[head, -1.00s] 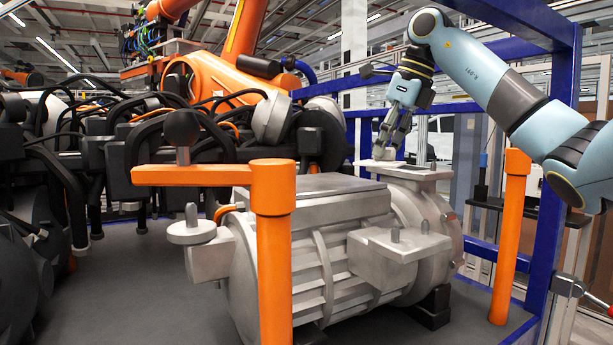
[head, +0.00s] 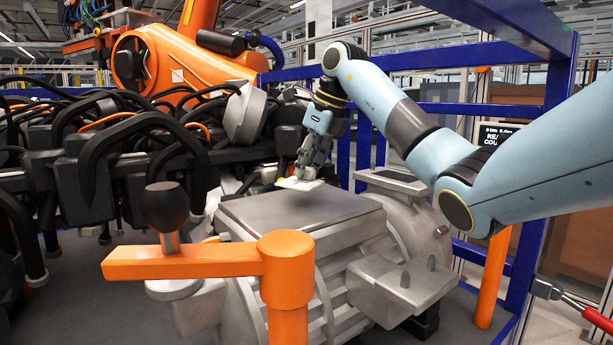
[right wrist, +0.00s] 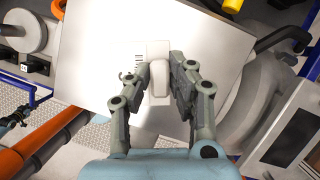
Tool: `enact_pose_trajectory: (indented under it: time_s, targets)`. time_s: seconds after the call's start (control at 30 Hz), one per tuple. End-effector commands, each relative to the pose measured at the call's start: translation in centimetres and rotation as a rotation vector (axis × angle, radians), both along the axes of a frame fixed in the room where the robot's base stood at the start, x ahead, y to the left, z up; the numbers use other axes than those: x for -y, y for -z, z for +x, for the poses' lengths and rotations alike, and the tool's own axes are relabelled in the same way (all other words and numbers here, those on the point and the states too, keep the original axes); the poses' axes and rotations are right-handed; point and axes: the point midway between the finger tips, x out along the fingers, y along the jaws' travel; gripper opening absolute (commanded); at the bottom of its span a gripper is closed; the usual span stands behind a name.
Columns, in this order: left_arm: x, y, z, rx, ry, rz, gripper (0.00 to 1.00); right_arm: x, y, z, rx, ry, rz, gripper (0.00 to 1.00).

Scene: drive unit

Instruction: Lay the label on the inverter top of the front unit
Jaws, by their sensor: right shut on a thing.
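The label (head: 299,183) is a small flat white piece with a raised pale grip block; it also shows in the right wrist view (right wrist: 139,55), with dark print at its left side. My right gripper (head: 304,168) points down and is shut on the grip block, its two fingers on either side of it (right wrist: 159,80). The inverter top (head: 325,208) is a flat grey rectangular plate on the front unit (head: 385,235). The label is over the far part of this plate and appears a little above it; the gap is hard to judge. My left gripper is out of view.
An orange post with a side arm and dark knob (head: 285,262) stands in front of the unit. Black cables (head: 130,135) crowd the left. A blue frame (head: 545,190) stands at the right. The plate's near part is bare.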

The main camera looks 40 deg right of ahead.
Motion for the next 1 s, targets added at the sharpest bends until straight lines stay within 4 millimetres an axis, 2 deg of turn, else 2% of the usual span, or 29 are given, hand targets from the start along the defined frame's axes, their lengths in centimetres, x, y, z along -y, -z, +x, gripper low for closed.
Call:
enact_pose_trajectory:
  time_s: [0.1, 0.23, 0.43, 0.6, 0.63, 0.8, 1.0]
  targets:
    - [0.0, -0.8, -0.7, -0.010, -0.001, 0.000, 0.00, 0.0, 1.9, -0.1, -0.005, 0.001, 0.000, 0.00]
    - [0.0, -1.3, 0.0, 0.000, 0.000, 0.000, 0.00, 0.0, 3.3, -0.1, -0.003, 0.000, -0.001, 0.00]
    - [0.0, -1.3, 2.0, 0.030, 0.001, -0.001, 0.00, 0.0, 3.6, 0.0, 0.000, -0.001, -0.001, 0.00]
    - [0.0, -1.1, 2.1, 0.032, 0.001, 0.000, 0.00, 0.0, 3.9, -0.1, 0.000, 0.000, 0.000, 0.00]
    - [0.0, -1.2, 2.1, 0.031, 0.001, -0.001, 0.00, 0.0, 3.9, -0.1, 0.000, 0.000, 0.000, 0.22]
    - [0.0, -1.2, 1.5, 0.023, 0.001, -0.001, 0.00, 0.0, 3.8, -0.1, -0.001, 0.000, 0.000, 0.43]
    - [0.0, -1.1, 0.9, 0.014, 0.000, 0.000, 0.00, 0.1, 3.8, -0.1, -0.001, 0.000, 0.000, 0.43]
